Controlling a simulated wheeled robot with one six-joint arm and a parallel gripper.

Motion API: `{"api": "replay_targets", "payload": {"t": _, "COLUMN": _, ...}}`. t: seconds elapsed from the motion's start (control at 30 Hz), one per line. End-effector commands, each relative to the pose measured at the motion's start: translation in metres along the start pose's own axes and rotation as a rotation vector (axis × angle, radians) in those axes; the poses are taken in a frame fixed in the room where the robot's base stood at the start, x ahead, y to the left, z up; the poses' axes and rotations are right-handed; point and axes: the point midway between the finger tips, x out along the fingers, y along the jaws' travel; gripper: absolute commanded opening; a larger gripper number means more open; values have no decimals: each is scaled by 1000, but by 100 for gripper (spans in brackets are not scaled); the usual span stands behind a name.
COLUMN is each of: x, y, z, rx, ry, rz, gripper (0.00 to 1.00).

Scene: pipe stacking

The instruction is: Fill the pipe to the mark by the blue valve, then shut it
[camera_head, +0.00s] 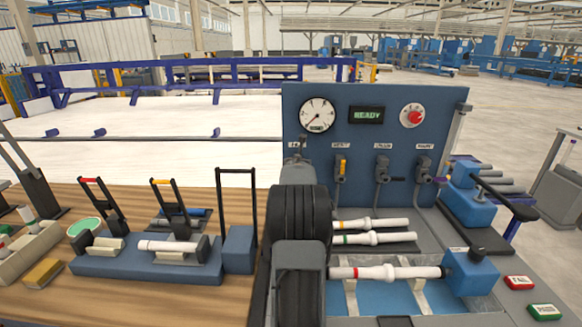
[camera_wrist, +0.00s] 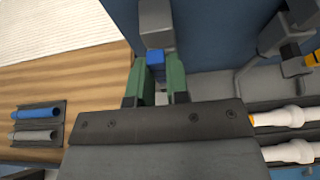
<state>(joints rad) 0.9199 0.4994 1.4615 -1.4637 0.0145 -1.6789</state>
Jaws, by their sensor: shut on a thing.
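My gripper (camera_wrist: 158,82) is shut on the blue valve (camera_wrist: 155,58) in the wrist view, its green-padded fingers on either side of the blue handle. In the head view my arm stands before the panel's left end and hides this valve and most of its label. A white pipe (camera_head: 400,272) with a red band lies level across two supports in the blue-lined trough. Its right end meets a blue block (camera_head: 470,271); its left end is behind my arm. I cannot make out a fill mark on it.
The blue panel (camera_head: 345,90) carries a gauge (camera_head: 317,115), a READY display (camera_head: 367,115) and a red knob (camera_head: 415,116). A yellow-handled valve (camera_head: 341,168) is right of my arm. Two more white pipes (camera_head: 375,238) lie behind the trough. A clamp fixture (camera_head: 150,262) stands left.

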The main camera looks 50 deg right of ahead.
Motion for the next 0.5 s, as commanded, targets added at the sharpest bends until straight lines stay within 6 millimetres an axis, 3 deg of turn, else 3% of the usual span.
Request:
{"api": "replay_targets", "payload": {"t": 0.33, "x": 1, "y": -2, "z": -3, "rx": -14, "ry": 5, "rz": -6, "gripper": 0}}
{"api": "replay_targets", "payload": {"t": 0.37, "x": 1, "y": -1, "z": -3, "rx": -14, "ry": 5, "rz": -6, "gripper": 19}}
{"api": "replay_targets", "payload": {"t": 0.5, "x": 0, "y": 0, "z": -2, "rx": -13, "ry": 4, "rz": -3, "gripper": 32}}
